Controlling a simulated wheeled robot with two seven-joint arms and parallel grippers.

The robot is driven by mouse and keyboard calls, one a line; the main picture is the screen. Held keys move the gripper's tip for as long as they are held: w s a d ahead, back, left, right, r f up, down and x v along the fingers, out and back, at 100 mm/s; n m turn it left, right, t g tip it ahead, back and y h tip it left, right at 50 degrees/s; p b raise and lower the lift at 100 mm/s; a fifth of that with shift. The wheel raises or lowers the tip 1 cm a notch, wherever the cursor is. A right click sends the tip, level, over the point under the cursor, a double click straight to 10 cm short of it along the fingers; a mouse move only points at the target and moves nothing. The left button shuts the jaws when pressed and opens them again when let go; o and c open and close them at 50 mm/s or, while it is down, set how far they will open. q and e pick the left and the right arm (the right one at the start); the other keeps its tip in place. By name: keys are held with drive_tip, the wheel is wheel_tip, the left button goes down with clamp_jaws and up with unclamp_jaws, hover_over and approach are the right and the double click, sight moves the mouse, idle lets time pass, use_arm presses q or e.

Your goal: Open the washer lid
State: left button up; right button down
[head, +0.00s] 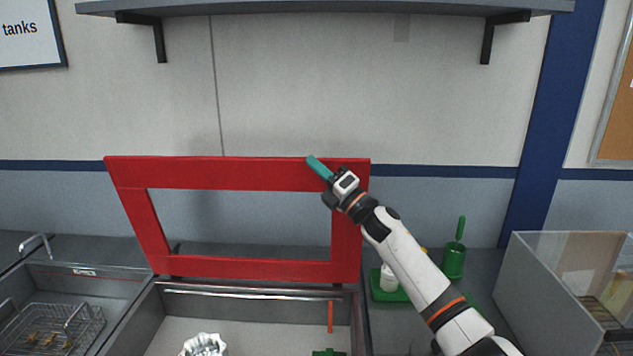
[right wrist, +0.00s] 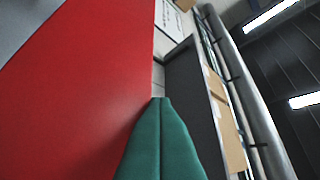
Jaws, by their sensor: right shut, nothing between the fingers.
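The washer lid (head: 225,269) is a red frame with a large rectangular window. In the head view it stands raised, close to upright, above the back of the open grey washer tub (head: 240,292). My right gripper (head: 314,161) is at the lid's top bar, right of its middle, with its teal fingers together and empty. In the right wrist view the shut teal fingertips (right wrist: 160,103) lie beside the red lid surface (right wrist: 85,85); I cannot tell whether they touch it. My left gripper is not in view.
A silvery part (head: 204,345) and a green item (head: 328,352) are in the tub. A wire basket (head: 75,322) sits in the left basin. Right of the tub are a green brush holder (head: 453,262) and a clear-walled box (head: 560,265). A shelf (head: 330,8) hangs above.

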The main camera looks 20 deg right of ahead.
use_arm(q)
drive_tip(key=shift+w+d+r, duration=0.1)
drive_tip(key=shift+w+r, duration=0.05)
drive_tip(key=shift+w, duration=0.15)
use_arm(e)
drive_tip(key=shift+w+d+m+h, duration=0.25)
drive_tip(key=shift+w+m+h, duration=0.05)
drive_tip(key=shift+w, duration=0.35)
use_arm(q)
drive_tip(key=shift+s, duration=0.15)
